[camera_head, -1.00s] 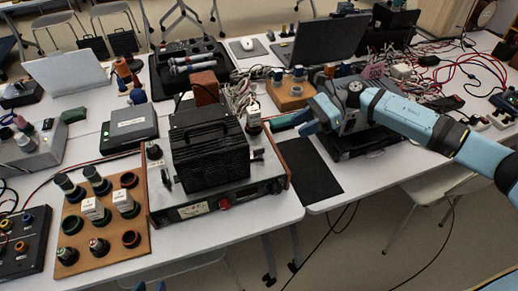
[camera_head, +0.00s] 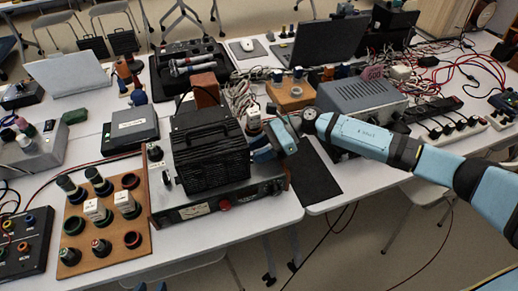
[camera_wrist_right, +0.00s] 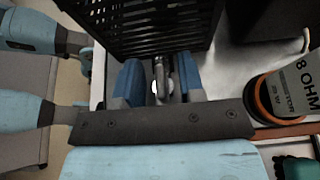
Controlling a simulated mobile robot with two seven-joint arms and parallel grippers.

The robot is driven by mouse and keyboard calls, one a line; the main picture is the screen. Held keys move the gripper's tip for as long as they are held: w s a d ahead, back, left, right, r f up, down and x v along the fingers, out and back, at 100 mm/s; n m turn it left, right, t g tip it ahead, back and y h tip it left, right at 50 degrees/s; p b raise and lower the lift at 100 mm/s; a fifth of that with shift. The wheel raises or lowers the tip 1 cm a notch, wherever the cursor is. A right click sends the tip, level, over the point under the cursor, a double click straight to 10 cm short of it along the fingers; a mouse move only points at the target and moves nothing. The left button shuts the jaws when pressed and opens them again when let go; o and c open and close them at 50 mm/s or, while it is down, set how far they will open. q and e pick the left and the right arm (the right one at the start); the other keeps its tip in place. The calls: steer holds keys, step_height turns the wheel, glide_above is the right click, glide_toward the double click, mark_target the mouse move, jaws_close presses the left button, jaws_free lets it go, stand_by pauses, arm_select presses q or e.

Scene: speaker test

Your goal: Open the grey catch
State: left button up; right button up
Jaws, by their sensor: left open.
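The grey catch (camera_wrist_right: 164,76) is a small metal piece at the edge of the black slotted cage in the right wrist view. My right gripper (camera_wrist_right: 160,82) has its two blue fingers on either side of it; I cannot tell whether they press on it. In the head view my right gripper (camera_head: 262,142) is at the right side of the black cage (camera_head: 210,155), and the catch is hidden there. Only the blue tips of my left gripper (camera_head: 151,287) show at the bottom edge; it is open and away from the cage.
The cage stands on an instrument box (camera_head: 205,212) with a red knob. A white resistor block (camera_wrist_right: 295,85) stands close to the right gripper. A wooden board with terminals (camera_head: 104,232) lies to the left. A grey metal box (camera_head: 362,98) is behind my right arm. A black mat (camera_head: 316,178) is bare.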

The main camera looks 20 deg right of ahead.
jaws_close()
